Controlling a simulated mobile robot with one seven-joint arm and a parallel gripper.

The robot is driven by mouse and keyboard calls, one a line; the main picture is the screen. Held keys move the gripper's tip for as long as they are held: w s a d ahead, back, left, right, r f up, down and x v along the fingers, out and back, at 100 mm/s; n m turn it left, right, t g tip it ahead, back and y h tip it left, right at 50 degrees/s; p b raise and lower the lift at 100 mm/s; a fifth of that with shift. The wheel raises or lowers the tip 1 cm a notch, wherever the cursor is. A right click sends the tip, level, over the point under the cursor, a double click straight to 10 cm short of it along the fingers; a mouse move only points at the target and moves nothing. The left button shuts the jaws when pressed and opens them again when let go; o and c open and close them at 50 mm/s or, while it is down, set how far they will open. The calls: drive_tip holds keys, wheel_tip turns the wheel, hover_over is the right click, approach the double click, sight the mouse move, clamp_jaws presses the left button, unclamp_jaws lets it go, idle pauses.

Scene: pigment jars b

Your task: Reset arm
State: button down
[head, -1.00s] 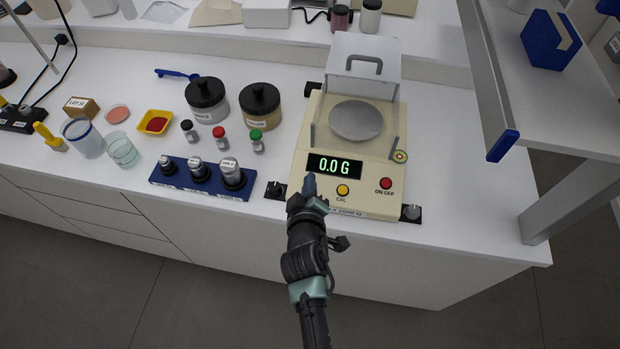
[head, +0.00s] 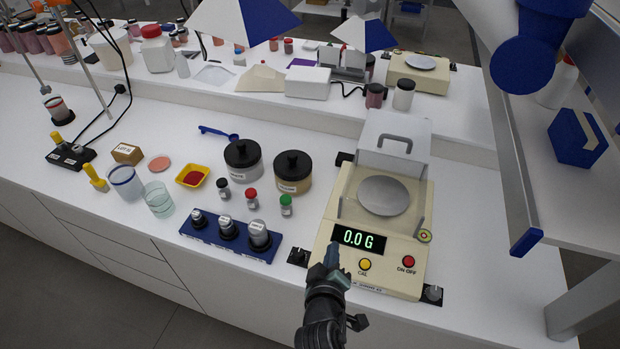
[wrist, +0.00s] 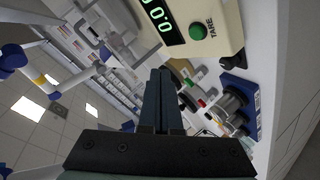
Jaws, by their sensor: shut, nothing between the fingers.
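My gripper (head: 331,256) is shut and empty, in front of the left front corner of the cream balance (head: 345,270). Its closed fingers (wrist: 162,100) point forward in the wrist view. The balance display (head: 358,240) reads 0.0 G. The round pan (head: 384,195) is bare. I cannot tell from these views whether the fingertips touch the balance. The wrist view also shows the display (wrist: 162,20) and a green TARE button (wrist: 198,32).
Left of the balance stand a blue weight block (head: 230,240), small vials and two black-lidded jars (head: 243,160). A yellow tray (head: 192,175) with red powder and glass beakers (head: 158,198) are farther left.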

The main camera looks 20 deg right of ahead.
drive_tip(key=w+a+r+m+t+y+b, duration=0.1)
drive_tip(key=w+a+r+m+t+b, duration=0.2)
drive_tip(key=r, duration=1.5)
drive_tip(key=w+a+r+t, duration=0.3)
drive_tip(key=a+r+t, duration=0.15)
drive_tip(key=r, duration=1.25)
drive_tip(key=s+a+r+m+t+y+b, duration=0.1)
drive_tip(key=s+a+r+t, duration=0.3)
drive_tip(key=s+r, duration=0.4)
drive_tip(key=s+a+r+t+y+b, duration=0.1)
drive_tip(key=s+a+r+t+y, duration=0.2)
drive_tip(key=s+r, duration=0.5)
wheel_tip(320, 180, up, 8)
drive_tip(key=shift+s+a+r+m+t+y+b, duration=0.1)
drive_tip(key=shift+s+a+m+t+y+b, duration=0.2)
drive_tip(key=shift+a+m+t+b, duration=0.15)
drive_tip(key=shift+w, duration=0.1)
